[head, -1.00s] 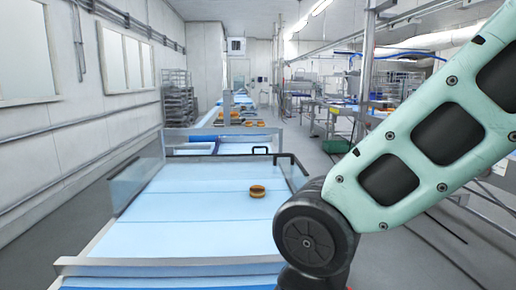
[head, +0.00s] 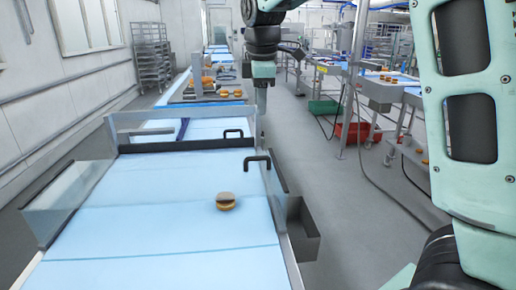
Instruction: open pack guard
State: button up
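A clear guard panel (head: 180,130) with a metal frame and dark lower edge stands across the far part of the blue conveyor belt (head: 150,225). A black handle (head: 232,132) shows at its right end. A second black handle (head: 258,162) is on the right side rail, nearer me; I cannot tell which part it opens. A filled round (head: 226,201) lies on the belt in front of the panel.
A clear side panel (head: 68,198) borders the belt on the left. A dark open bin (head: 303,230) hangs on the right side. More rounds (head: 222,92) sit on a unit behind. Red (head: 358,133) and green (head: 323,107) crates stand on the floor at right.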

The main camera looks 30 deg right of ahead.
aim_at(258, 157)
jog(key=w+f, duration=0.1)
jog(key=f, duration=0.4)
jog(key=w+d+f+p, duration=0.1)
jog(key=f, duration=0.5)
jog(key=w+f+p, duration=0.1)
jog(key=f, duration=0.4)
jog(key=shift+w+d+f, duration=0.15)
jog(key=shift+d+f, duration=0.1)
jog(key=shift+f, duration=0.05)
grip_shut()
